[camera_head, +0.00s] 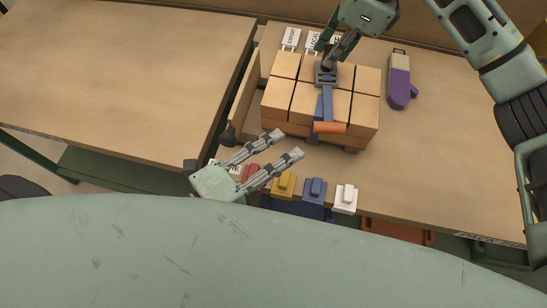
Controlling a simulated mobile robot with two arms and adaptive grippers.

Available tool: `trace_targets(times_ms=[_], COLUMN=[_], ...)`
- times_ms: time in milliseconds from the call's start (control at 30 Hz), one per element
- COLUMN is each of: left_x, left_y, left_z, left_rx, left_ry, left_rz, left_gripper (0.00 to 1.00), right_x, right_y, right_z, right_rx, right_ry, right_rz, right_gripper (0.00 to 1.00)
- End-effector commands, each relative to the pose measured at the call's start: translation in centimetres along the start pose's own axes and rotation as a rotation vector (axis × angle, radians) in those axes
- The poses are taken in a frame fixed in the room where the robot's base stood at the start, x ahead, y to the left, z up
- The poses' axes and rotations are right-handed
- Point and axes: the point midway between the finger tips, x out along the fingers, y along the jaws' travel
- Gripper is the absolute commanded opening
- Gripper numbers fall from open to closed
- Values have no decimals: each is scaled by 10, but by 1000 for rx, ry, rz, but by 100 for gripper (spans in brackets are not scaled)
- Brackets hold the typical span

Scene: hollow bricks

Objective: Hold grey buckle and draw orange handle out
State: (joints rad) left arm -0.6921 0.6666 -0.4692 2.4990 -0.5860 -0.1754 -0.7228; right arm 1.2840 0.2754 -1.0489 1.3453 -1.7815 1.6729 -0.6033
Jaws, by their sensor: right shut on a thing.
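A stack of tan bricks (280,90) sits on the table, with a blue strap (325,98) running over its top. The grey buckle (326,76) is on the strap near the back of the stack. The orange handle (330,127) lies at the strap's front end, at the stack's front edge. My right gripper (329,60) reaches down from above and is shut on the grey buckle; its fingers hide part of it. My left gripper (289,144) is open and empty, its fingers pointing right, in front of the stack and left of the orange handle.
An upright wooden board (245,90) stands left of the stack. A purple and grey mitt (400,82) lies to the right. White labels (291,38) lie behind. Yellow (284,185), blue (314,190) and white (345,198) pieces line the front edge.

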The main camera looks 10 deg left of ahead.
Motion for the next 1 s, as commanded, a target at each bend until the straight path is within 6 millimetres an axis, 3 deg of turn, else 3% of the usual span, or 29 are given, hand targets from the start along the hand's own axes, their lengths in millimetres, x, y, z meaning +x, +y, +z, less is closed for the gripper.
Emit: trace_targets(times_ms=[267,1000], left_x=[-11,-11], left_y=[1,1], left_z=[0,0], left_rx=[0,1], left_ry=[1,1], left_rz=[0,-1], left_gripper=[37,37], right_x=[2,2], right_y=[1,1], right_z=[-1,-2], right_rx=[0,1], right_ry=[3,4], right_rz=[4,3], right_gripper=[0,0])
